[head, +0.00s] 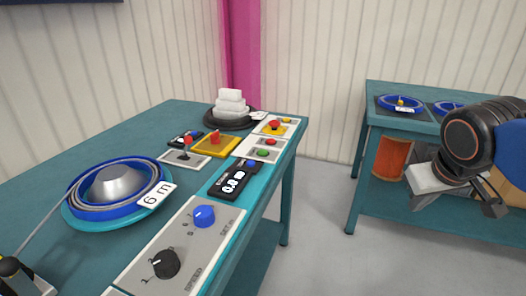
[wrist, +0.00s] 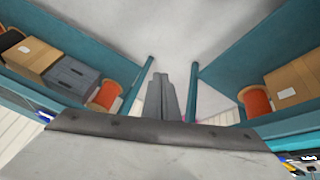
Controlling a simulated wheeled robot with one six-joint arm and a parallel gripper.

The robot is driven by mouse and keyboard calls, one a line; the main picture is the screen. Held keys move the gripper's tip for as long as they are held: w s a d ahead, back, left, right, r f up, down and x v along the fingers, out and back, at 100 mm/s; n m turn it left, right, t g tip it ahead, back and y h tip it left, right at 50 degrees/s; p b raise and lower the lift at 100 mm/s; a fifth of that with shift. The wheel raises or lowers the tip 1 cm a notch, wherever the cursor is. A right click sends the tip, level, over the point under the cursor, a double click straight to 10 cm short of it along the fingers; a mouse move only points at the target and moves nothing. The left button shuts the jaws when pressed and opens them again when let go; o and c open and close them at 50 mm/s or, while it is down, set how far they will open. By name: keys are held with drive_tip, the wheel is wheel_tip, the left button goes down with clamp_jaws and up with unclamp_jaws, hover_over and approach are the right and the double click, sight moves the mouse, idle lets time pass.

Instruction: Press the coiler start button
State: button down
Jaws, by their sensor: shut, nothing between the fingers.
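On the workbench in the head view, a pale panel carries a green button (head: 263,153) and a red button (head: 270,142); their labels are too small to read. My gripper (head: 420,198) is at the right of the head view, over open floor and in front of the second bench, well apart from the buttons. In the wrist view its fingers (wrist: 162,97) are together and empty. The buttons do not show in the wrist view.
Near the buttons are a length display (head: 235,180), a knob panel (head: 185,240), a red mushroom button on yellow (head: 275,126), and a small red-handled lever (head: 187,142). A second bench (head: 380,93) with blue coils stands right. Floor between benches is clear.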

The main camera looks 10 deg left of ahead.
drive_tip(key=w+a+r+n+t, duration=0.1)
drive_tip(key=w+a+r+n, duration=0.1)
drive_tip(key=w+a+r, duration=0.5)
wheel_tip(320, 180, up, 5)
drive_tip(key=n+t+y, duration=0.1)
drive_tip(key=n+t, duration=0.2)
drive_tip(key=n, duration=0.2)
hover_over(262, 153)
drive_tip(key=shift+f, duration=4.35)
drive_tip(key=shift+f, duration=0.15)
drive_tip(key=shift+f, duration=0.25)
